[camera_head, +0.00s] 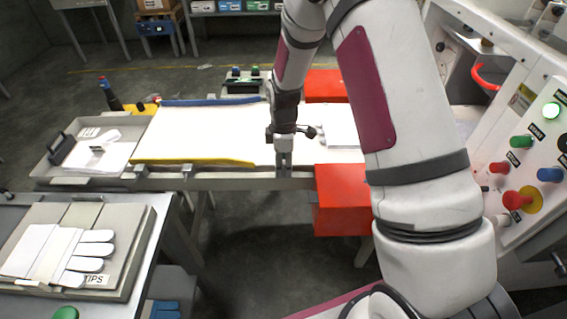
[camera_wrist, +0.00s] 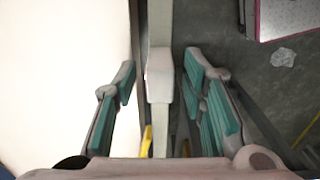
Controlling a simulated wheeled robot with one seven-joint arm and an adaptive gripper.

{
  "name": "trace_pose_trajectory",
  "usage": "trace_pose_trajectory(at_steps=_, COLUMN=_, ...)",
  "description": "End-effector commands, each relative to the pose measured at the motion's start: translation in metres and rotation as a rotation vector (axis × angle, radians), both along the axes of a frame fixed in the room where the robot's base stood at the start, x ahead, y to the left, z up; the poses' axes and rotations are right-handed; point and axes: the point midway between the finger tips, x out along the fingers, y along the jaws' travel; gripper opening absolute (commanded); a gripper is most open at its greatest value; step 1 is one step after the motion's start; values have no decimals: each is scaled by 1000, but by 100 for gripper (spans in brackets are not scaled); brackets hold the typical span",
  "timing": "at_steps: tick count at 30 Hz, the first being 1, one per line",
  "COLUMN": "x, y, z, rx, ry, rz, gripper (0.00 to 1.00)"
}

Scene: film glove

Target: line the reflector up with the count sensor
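My gripper (camera_head: 284,166) points down at the near edge rail of the white conveyor belt (camera_head: 210,130). In the wrist view its two teal-padded fingers (camera_wrist: 159,72) are open, one on each side of a small pale block (camera_wrist: 158,84) on the rail (camera_wrist: 160,30). Gaps show between the block and both pads. The block may be the reflector; I cannot tell for sure. In the head view my gripper hides it. A small dark fitting (camera_head: 309,132) shows just right of my gripper over the belt; I cannot tell whether it is the count sensor.
A yellow guide (camera_head: 195,162) and a blue guide (camera_head: 210,102) run along the belt. Red housings stand near (camera_head: 343,190) and far (camera_head: 323,85), right of my gripper. A control panel (camera_head: 535,160) is at the right. A glove tray (camera_head: 120,270) lies at the lower left.

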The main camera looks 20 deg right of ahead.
Motion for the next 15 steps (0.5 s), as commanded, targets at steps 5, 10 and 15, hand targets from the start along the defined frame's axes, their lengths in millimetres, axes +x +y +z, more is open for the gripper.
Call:
trace_pose_trajectory(at_steps=5, x=0, y=0, z=0, rx=0, ry=0, rz=0, gripper=18)
trace_pose_trajectory(at_steps=10, x=0, y=0, z=0, rx=0, ry=0, rz=0, gripper=0)
trace_pose_trajectory(at_steps=15, x=1, y=3, z=0, rx=1, ry=0, rz=1, gripper=0)
